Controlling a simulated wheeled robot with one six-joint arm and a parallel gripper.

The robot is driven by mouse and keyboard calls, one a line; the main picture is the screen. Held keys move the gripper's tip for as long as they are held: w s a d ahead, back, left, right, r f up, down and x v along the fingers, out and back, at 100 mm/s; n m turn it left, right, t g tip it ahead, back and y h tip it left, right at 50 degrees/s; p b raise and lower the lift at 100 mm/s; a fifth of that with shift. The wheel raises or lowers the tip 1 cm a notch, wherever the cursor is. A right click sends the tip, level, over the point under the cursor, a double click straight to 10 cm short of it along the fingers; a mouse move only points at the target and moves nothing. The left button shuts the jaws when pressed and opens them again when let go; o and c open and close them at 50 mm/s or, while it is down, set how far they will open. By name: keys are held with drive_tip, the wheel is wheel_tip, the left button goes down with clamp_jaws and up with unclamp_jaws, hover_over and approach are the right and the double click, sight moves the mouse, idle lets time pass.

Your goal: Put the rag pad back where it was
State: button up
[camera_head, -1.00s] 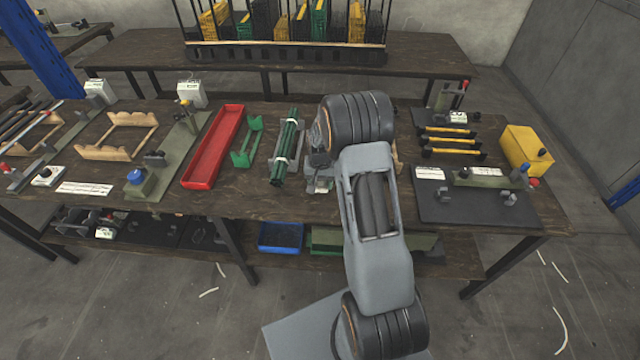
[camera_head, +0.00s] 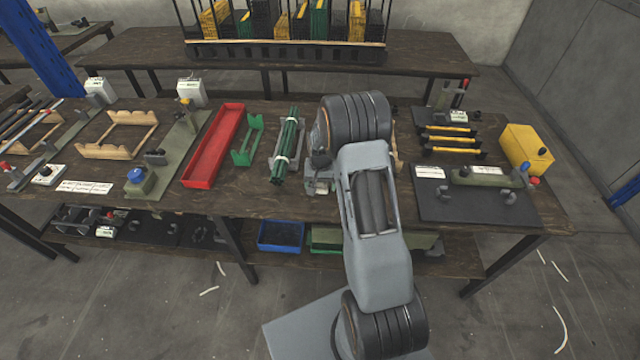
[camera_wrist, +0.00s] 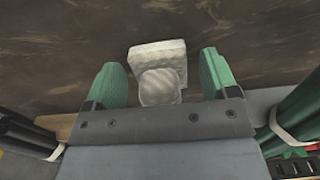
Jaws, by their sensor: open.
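In the wrist view a pale grey-white rag pad (camera_wrist: 160,60) with a rounded knob on a square base sits on the dark wooden table. My gripper (camera_wrist: 165,78) has its two green fingers open, one on each side of the pad, with a gap showing on both sides. The pad appears to rest on the tabletop. In the head view my arm hides the gripper and the pad.
A bundle of green rods (camera_head: 289,148) stands left of my arm, with a green rack (camera_head: 247,142) and a red tray (camera_head: 214,146) further left. A black mat (camera_head: 440,205) and a yellow box (camera_head: 524,149) lie to the right. Bare tabletop shows in front of the rods.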

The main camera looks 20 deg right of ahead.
wheel_tip(320, 180, up, 12)
drive_tip(key=shift+f, duration=0.1)
drive_tip(key=s+a+r+n+t, duration=0.2)
drive_tip(key=s+a+r+n, duration=0.1)
drive_tip(key=s+a+r, duration=0.55)
drive_tip(key=s+a+r+n, duration=0.1)
drive_tip(key=s, duration=0.5)
drive_tip(key=s+a+r+n+t, duration=0.1)
drive_tip(key=s+n, duration=0.1)
drive_tip(key=s, duration=0.5)
drive_tip(key=shift+s+a+r+t, duration=0.2)
drive_tip(key=shift+a+r+t, duration=0.05)
drive_tip(key=shift+r+t, duration=0.05)
drive_tip(key=shift+r, duration=0.3)
